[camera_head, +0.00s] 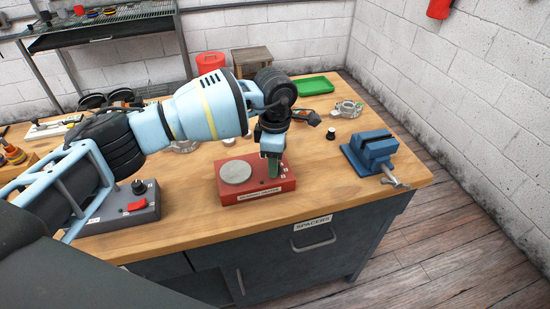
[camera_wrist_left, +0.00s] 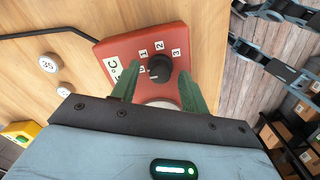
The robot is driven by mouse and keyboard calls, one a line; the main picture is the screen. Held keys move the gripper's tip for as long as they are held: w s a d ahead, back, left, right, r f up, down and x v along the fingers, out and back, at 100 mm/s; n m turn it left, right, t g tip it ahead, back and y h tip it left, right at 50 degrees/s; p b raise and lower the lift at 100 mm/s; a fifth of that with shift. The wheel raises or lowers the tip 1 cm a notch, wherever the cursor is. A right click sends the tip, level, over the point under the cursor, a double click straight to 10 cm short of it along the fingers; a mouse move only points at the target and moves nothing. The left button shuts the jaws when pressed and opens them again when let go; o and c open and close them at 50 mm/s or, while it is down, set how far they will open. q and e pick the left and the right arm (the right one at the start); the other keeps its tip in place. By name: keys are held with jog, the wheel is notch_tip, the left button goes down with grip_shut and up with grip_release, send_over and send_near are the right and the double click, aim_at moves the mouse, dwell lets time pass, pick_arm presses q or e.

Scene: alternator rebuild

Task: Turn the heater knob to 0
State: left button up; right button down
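The red heater (camera_head: 230,197) with a round grey plate (camera_head: 236,172) sits near the front edge of the workbench. Its black knob (camera_wrist_left: 160,68) shows in the left wrist view, with numbers 1, 2 and 3 printed around its far side. I cannot clearly read where its pointer is. My left gripper (camera_head: 272,168) points down over the heater's right part and hides the knob in the head view. Its green fingers are apart, one on each side of the knob in the left wrist view. I cannot tell whether they touch it. My right gripper is not in view.
A blue vise (camera_head: 370,152) stands right of the heater. A grey box with a red switch (camera_head: 137,206) is to the left. A green tray (camera_head: 314,85) and a red container (camera_head: 211,64) are at the back. Bare bench lies between heater and vise.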

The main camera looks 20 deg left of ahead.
pick_arm(q)
jog(key=shift+r, duration=3.9)
jog(key=shift+s, duration=0.1)
